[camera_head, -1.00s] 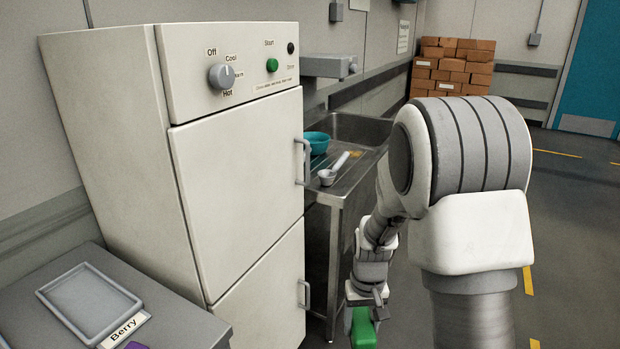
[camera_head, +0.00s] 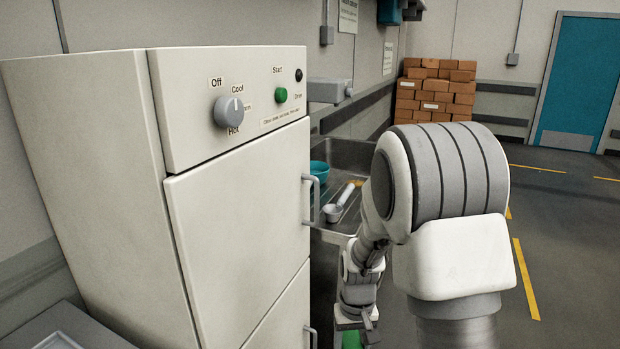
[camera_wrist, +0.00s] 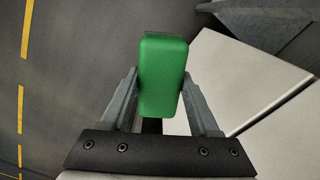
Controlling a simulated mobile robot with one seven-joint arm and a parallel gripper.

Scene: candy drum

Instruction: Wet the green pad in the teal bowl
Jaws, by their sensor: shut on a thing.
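The green pad (camera_wrist: 162,75) is held between the two fingers of my gripper (camera_wrist: 160,90) in the wrist view. In the head view a small part of the green pad (camera_head: 351,340) shows at the bottom edge, below my gripper (camera_head: 354,325). The teal bowl (camera_head: 319,171) sits at the sink, behind the tall white cabinet's handle and partly hidden by the cabinet. My gripper is well in front of the bowl and lower in the picture, apart from it. The inside of the bowl is not visible.
The tall white cabinet (camera_head: 236,220) with a dial (camera_head: 229,111) and handles stands left of my arm. A white scoop (camera_head: 338,205) lies by the bowl on the metal sink counter (camera_head: 345,226). Brick-like boxes (camera_head: 436,92) are stacked behind. Open floor (camera_head: 565,240) lies to the right.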

